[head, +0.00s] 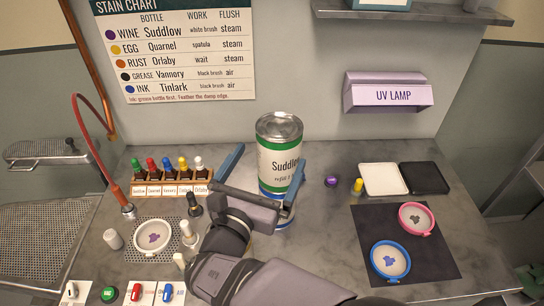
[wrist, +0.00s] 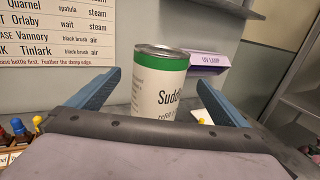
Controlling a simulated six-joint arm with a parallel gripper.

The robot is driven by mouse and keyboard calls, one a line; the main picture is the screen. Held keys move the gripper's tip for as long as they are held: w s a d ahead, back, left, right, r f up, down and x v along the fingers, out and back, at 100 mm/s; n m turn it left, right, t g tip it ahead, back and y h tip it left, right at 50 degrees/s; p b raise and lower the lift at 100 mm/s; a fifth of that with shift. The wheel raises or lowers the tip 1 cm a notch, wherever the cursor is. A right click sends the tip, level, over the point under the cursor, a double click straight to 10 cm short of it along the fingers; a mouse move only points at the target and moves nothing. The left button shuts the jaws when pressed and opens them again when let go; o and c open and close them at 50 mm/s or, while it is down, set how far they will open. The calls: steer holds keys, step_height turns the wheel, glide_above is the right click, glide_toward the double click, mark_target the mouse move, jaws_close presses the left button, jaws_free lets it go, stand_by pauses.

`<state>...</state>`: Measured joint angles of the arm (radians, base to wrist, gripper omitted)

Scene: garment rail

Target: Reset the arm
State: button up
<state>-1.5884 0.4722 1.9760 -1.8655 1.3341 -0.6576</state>
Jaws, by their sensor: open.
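My gripper (head: 264,170) is open, its two blue fingers spread wide above the middle of the counter. A tall white and green Suddlow refill can (head: 279,150) stands upright just past it. In the head view the right finger overlaps the can's lower right side. In the wrist view the can (wrist: 160,85) shows between the two fingers (wrist: 158,100), with space on both sides. The fingers do not look closed on it. I cannot tell how far it reaches in between them. My gripper's body hides the can's base in the wrist view.
A bottle rack (head: 170,174) stands left of my gripper. A dish with a purple-stained swatch (head: 153,236) and several small bottles are close to my arm. Right are a dark mat (head: 430,262) with two ringed swatches, and white (head: 383,179) and black pads. The UV lamp (head: 388,94) is on the wall.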

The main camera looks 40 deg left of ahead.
steer(key=shift+s+d, duration=0.1)
steer(key=shift+s, duration=0.1)
steer(key=shift+r, duration=0.1)
steer(key=shift+w+d+r+p, duration=0.1)
steer(key=shift+w+d+p, duration=0.05)
steer(key=shift+d+p, duration=0.2)
steer(key=w+d+f+m+g+h+p, duration=0.1)
steer(key=w+d+f+m+g+h, duration=0.15)
steer(key=d, duration=0.65)
steer(key=w+d+f+m+g+h+p, duration=0.15)
steer(key=w+d+f+m+h, duration=0.25)
steer(key=d, duration=0.6)
steer(key=w+d+f+m+g+h, duration=0.3)
steer(key=d+h, duration=0.1)
steer(key=d, duration=0.5)
steer(key=s+d+f+m+g+y+b, duration=0.1)
steer(key=s+d+f+m+g, duration=0.2)
steer(key=d+m, duration=0.3)
steer(key=s+d+f+m+g+y+b, duration=0.1)
steer(key=s+d+f+m+g, duration=0.2)
steer(key=d+m, duration=0.4)
steer(key=s+d+f+m+g+y+b, duration=0.1)
steer(key=s+d+f+m+g, duration=0.2)
steer(key=m, duration=1.5)
steer(key=s+d+f, duration=0.1)
steer(key=d, duration=0.2)
steer(key=shift+d+f+g+y, duration=0.2)
steer(key=shift+f+g+y, duration=0.05)
steer(key=shift+g+y, duration=0.1)
